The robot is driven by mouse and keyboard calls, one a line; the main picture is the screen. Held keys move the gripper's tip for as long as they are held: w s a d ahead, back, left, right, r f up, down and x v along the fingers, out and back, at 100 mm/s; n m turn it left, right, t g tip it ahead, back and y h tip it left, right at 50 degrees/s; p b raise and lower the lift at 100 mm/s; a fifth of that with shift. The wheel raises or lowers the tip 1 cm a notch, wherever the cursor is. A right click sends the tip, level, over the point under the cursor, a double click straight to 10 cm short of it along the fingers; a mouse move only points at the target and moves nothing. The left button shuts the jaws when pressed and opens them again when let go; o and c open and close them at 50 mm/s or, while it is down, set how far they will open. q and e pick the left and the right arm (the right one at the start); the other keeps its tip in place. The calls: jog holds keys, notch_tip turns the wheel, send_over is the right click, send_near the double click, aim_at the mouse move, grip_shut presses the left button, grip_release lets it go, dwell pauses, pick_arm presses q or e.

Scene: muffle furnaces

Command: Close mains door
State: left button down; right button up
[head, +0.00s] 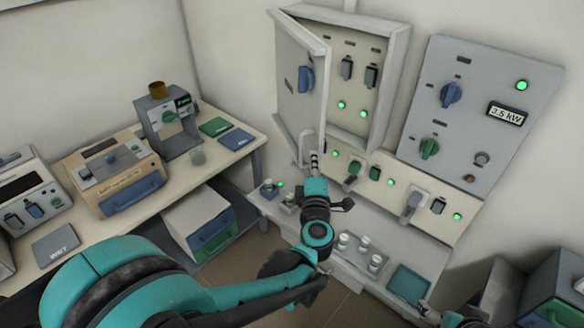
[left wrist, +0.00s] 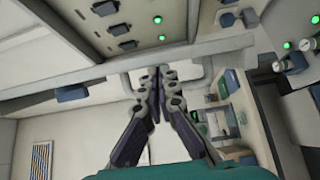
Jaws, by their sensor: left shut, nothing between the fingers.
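The mains door (head: 290,95) is a grey panel with a blue knob (head: 306,79). It stands open, swung out to the left of its wall cabinet (head: 398,50). A pale bar handle (head: 306,147) is at its lower edge. My left gripper (head: 314,158) is shut and empty close by this handle. In the left wrist view the closed fingers (left wrist: 158,72) overlap the handle bar (left wrist: 197,76); whether they touch it I cannot tell. The door (left wrist: 45,97) also shows there at left. My right gripper (head: 428,308) is partly visible at the bottom, its fingers unclear.
A grey panel (head: 480,110) with a 3.5 kW display is right of the cabinet. Below are switches with green lamps and a ledge with small white jars (head: 365,242). A bench (head: 120,185) with instruments stands at left.

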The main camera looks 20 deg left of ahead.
pick_arm(q)
jog(key=w+d+n+g+y+b, duration=0.1)
jog(key=w+d+n+g+y, duration=0.2)
jog(key=w+d, duration=0.8)
jog(key=shift+w+d+n+y, duration=0.25)
jog(key=shift+w+y, duration=0.65)
jog(key=shift+w, duration=1.1)
jog(key=shift+a, duration=0.1)
